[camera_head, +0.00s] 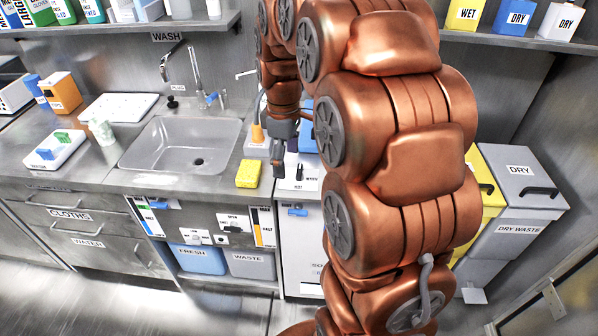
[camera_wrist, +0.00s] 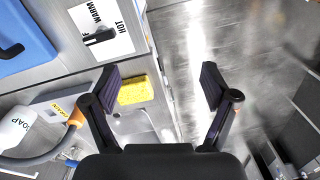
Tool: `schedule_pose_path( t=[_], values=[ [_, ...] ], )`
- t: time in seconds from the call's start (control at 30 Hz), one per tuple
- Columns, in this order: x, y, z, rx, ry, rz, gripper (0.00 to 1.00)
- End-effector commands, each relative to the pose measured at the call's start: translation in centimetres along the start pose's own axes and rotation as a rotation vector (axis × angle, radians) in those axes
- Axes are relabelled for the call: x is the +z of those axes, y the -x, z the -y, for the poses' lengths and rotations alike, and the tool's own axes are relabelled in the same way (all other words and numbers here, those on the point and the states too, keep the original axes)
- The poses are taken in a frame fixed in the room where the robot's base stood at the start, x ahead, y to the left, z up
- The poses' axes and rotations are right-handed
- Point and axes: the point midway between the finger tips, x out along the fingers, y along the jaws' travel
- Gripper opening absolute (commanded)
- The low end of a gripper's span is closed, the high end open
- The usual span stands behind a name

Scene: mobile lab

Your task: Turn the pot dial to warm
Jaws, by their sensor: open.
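The pot dial (camera_head: 299,173) is a small black knob on a white panel at the counter's front edge, just right of my gripper in the head view. In the wrist view the dial (camera_wrist: 100,36) lies at the upper left, beyond the left finger, with WARM and HOT printed beside it and a partly hidden label ending in F. Which label it points to is not clear. My gripper (camera_wrist: 160,82) is open and empty, its two dark fingers wide apart. In the head view my gripper (camera_head: 277,152) hangs above the counter, and the fingers are hard to make out.
A yellow sponge (camera_head: 248,173) lies left of the dial, near the counter's front edge. The sink (camera_head: 180,146) is further left. In the wrist view a blue lid (camera_wrist: 25,32) with a black handle is beside the panel, and a soap bottle (camera_wrist: 20,130) stands at lower left.

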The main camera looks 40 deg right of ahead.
Motion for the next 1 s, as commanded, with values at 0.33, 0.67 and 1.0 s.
schedule_pose_path(
  t=[0.33,0.67,1.0],
  values=[
    [-0.1,-3.1,-9.1,0.029,0.179,-0.017,0.85],
    [0.0,-4.2,-10.2,0.036,0.206,-0.017,0.85],
    [0.1,-8.8,-10.2,0.031,0.205,-0.015,0.85]
  ],
)
